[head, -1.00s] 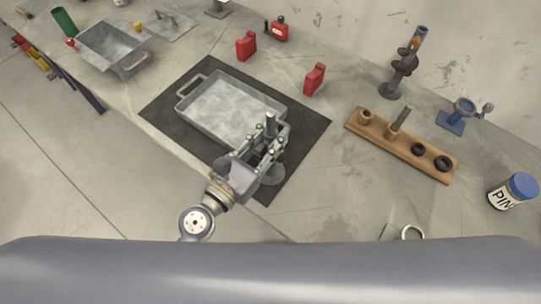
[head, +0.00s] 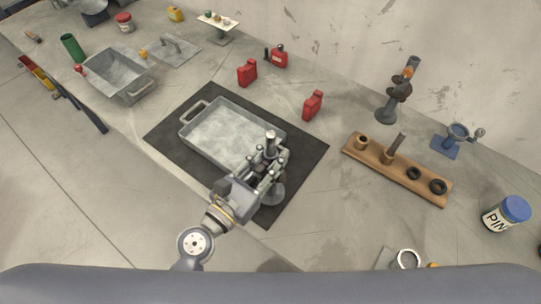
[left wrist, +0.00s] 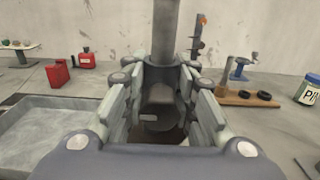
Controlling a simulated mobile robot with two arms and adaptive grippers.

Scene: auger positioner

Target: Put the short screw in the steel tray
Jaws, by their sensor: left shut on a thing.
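The steel tray (head: 193,139) is a shallow grey pan with a loop handle, lying on a dark mat. In the left wrist view the tray (left wrist: 40,140) is at the lower left. My left gripper (head: 265,165) is shut on a grey upright piece, which I take to be the short screw (head: 271,138). In the left wrist view the screw's shaft (left wrist: 165,35) stands upright between the fingers, with a rounded, wider lower part. The gripper is at the tray's near right corner. The fingers partly hide the screw. My right gripper is not in view.
A wooden rack (head: 396,169) with rings and pegs stands to the right. Behind it are a dark flighted stand (head: 391,105) and a blue tool (head: 446,145). Red cans (head: 313,105) stand behind the mat. A labelled jar (head: 503,215) is at far right.

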